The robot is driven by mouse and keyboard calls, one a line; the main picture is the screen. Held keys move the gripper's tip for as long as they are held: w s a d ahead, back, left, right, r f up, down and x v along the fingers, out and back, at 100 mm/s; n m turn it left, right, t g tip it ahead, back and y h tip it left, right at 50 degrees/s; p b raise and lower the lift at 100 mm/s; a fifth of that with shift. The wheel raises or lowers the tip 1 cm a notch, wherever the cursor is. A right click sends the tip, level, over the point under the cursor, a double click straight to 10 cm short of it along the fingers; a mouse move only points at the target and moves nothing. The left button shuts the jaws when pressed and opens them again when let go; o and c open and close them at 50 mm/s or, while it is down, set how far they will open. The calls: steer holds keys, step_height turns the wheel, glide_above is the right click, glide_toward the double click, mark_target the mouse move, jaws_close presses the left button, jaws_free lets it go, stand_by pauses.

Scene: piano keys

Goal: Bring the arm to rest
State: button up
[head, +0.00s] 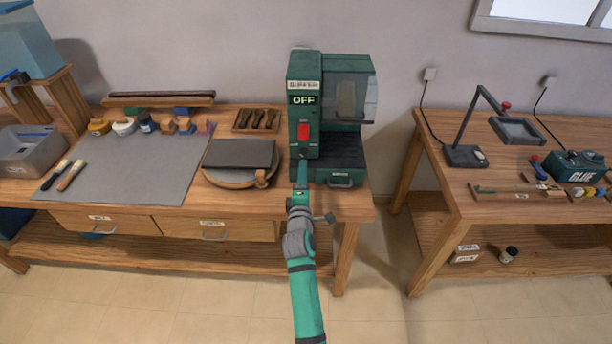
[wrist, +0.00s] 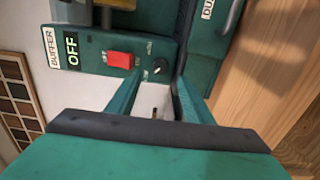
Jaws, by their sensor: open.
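My arm (head: 306,290) reaches forward from the bottom of the head view to the green buffer machine (head: 304,80) on the left bench. My gripper (head: 302,168) is at the lower front of the machine, below its red switch (head: 303,132). In the wrist view my gripper (wrist: 158,95) shows two green fingers apart with nothing seen between them but a pale surface. The red switch (wrist: 119,59) and a dark knob (wrist: 159,66) are on the panel just beyond the fingers. The display (wrist: 71,50) reads OFF. I cannot tell whether a fingertip touches the machine.
The left bench holds a grey mat (head: 135,165), brushes (head: 70,175), a round board with a dark slab (head: 238,153), and a small wooden tray (head: 256,120). Floor between the benches is clear.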

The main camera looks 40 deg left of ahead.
steer(key=shift+a, duration=0.15)
steer(key=s+d+f+m+h, duration=0.2)
steer(key=s+d+f+m, duration=0.25)
steer(key=s+d, duration=0.3)
steer(key=s+d+f+m+t+h, duration=0.1)
steer(key=s+d+f+m+h, duration=0.15)
steer(key=s+d+m, duration=0.45)
steer(key=s+d+f+m+h, duration=0.1)
steer(key=s+d+f+m, duration=0.4)
steer(key=s+d, duration=0.3)
steer(key=s+d+r+m+h, duration=0.2)
steer(key=s+d+r+m, duration=0.1)
steer(key=s+d, duration=0.7)
steer(key=s+d+r+m+h, duration=0.3)
steer(key=s+d+m, duration=0.2)
steer(key=s+d, duration=0.6)
steer(key=shift+r+m, duration=0.3)
steer(key=shift+m, duration=0.05)
